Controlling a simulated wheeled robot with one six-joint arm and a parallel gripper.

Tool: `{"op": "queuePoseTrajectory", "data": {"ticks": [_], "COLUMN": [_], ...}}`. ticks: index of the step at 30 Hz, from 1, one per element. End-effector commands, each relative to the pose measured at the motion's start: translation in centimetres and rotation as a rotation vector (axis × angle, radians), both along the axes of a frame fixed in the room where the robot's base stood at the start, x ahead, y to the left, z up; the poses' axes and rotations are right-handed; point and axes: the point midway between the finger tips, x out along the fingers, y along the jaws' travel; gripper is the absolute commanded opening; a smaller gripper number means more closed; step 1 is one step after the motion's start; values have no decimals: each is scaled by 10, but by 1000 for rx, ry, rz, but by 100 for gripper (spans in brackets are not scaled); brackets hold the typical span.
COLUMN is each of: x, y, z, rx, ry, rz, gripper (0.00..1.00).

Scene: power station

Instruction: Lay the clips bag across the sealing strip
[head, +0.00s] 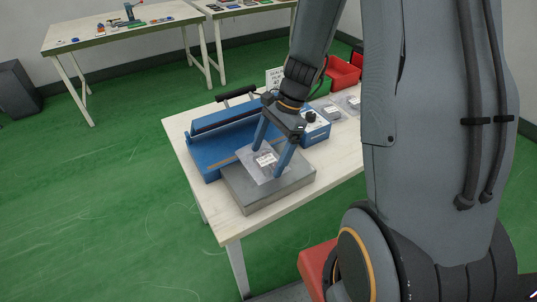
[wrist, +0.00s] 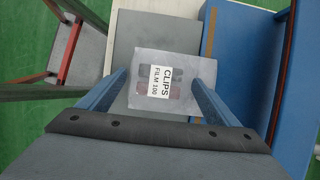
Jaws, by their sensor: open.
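The clips bag (head: 262,158) is a clear, flat bag with a white label. It lies on the grey block (head: 245,199) in front of the blue sealer (head: 212,150). In the wrist view the bag (wrist: 146,105) reads "CLIPS FILM 100", and its right edge reaches the sealer's near edge. A thin tan line, seemingly the sealing strip (head: 222,162), runs along that edge; it also shows in the wrist view (wrist: 211,30). My gripper (head: 268,162) is open, its two blue fingers on either side of the bag's middle; contact cannot be told.
The sealer's black handle (head: 238,94) is raised at the back. A blue box (head: 316,128) with a dark knob, more bags (head: 352,103) and red bins (head: 342,72) stand to the right on the pale table. Bare tabletop (head: 340,160) lies right of the block.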

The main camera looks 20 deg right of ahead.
Motion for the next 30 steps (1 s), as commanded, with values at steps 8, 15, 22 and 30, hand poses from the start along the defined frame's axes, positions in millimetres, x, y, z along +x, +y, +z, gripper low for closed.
{"op": "queuePoseTrajectory", "data": {"ticks": [8, 15, 22, 30], "x": [6, 8, 8, -44], "y": [-19, -36, -43, -19], "z": [45, 86, 106, 85], "rx": [-2, -1, -3, -172], "ry": [-7, -5, -5, -185], "rz": [-3, -3, 9, 598], "gripper": [84, 84, 84, 84]}}
